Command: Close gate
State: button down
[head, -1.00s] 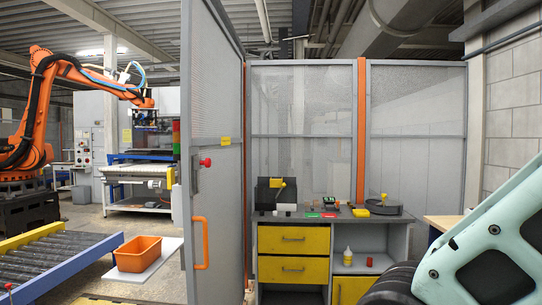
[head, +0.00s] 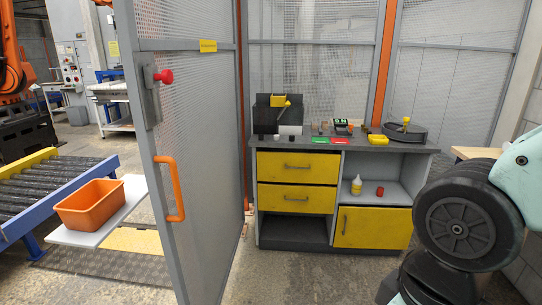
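The gate (head: 198,120) is a grey mesh panel in a metal frame. It stands swung open at the left of the head view, its free edge toward me and its far edge by the orange post. An orange handle (head: 172,189) is fixed low on it near the free edge. A grey lock box with a red knob (head: 164,76) sits above the handle. My arm shows at the right edge, well apart from the gate. My gripper is out of the picture.
A workbench (head: 345,146) with yellow drawers stands behind the gate, against mesh fencing. An orange bin (head: 90,204) sits on a white board (head: 62,237) beside a roller conveyor (head: 50,182) at left. The floor between gate and bench (head: 295,270) is clear.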

aim_at(137, 52)
jog(key=i, duration=1.95)
jog(key=i+u, duration=0.1)
jog(key=i, duration=0.45)
jog(key=i+l+u, duration=0.15)
jog(key=i, duration=0.35)
jog(key=i+l+u, duration=0.1)
jog(key=i, duration=0.4)
jog(key=i+u, duration=0.2)
jog(key=k+l, duration=0.05)
jog(key=k, duration=0.05)
